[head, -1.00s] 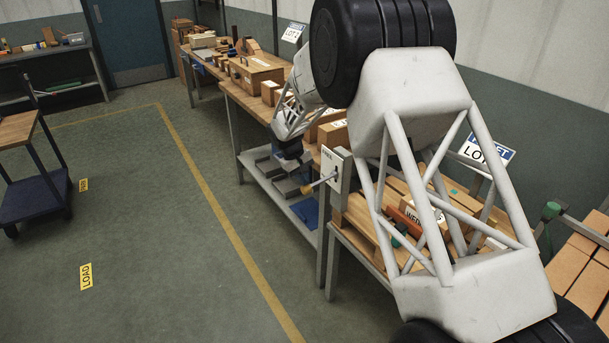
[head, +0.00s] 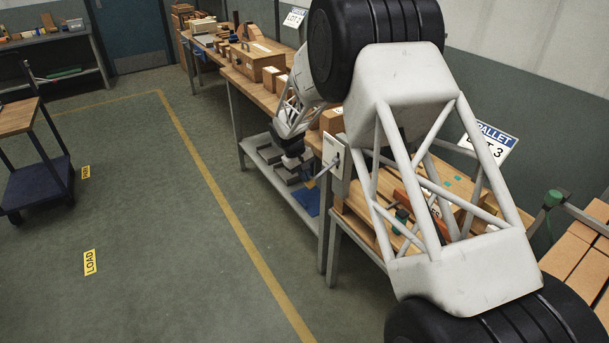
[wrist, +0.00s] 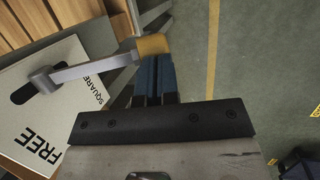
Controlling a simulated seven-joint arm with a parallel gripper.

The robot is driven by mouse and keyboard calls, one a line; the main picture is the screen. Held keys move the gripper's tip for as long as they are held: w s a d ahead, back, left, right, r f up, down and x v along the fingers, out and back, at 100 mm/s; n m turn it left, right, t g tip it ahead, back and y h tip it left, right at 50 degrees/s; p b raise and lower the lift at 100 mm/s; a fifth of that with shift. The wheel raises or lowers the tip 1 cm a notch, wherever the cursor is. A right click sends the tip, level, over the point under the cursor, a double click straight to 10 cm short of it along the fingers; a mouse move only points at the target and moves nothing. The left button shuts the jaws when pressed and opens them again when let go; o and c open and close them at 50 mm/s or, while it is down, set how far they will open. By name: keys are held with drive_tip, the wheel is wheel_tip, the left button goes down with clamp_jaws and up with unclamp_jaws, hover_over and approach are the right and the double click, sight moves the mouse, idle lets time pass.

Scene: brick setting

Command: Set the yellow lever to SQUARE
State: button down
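The lever is a grey arm with a yellow knob (wrist: 152,45); it also shows in the head view (head: 311,184). Its pivot is on a white plate (wrist: 55,112) marked SQUARE and FREE. The arm points away from the pivot and passes beside the word SQUARE. My gripper (wrist: 155,62) has its blue fingers close side by side, with only a thin dark line between them. Their tips are at the knob, which lies across them rather than plainly between them. Whether they touch it is hard to tell.
The plate is at the end of a wooden bench holding boxes and blocks. A grey lower shelf (head: 262,165) holds dark blocks. Open floor with a yellow line (head: 222,205) lies to the left. A cart (head: 38,188) stands further left.

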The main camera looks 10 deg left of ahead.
drive_tip(key=shift+s+f, duration=0.15)
drive_tip(key=shift+f, duration=0.4)
drive_tip(key=s+a+v, duration=0.1)
drive_tip(key=a+v, duration=0.1)
drive_tip(key=v, duration=1.2)
drive_tip(key=shift+s, duration=0.35)
drive_tip(key=shift+r, duration=0.1)
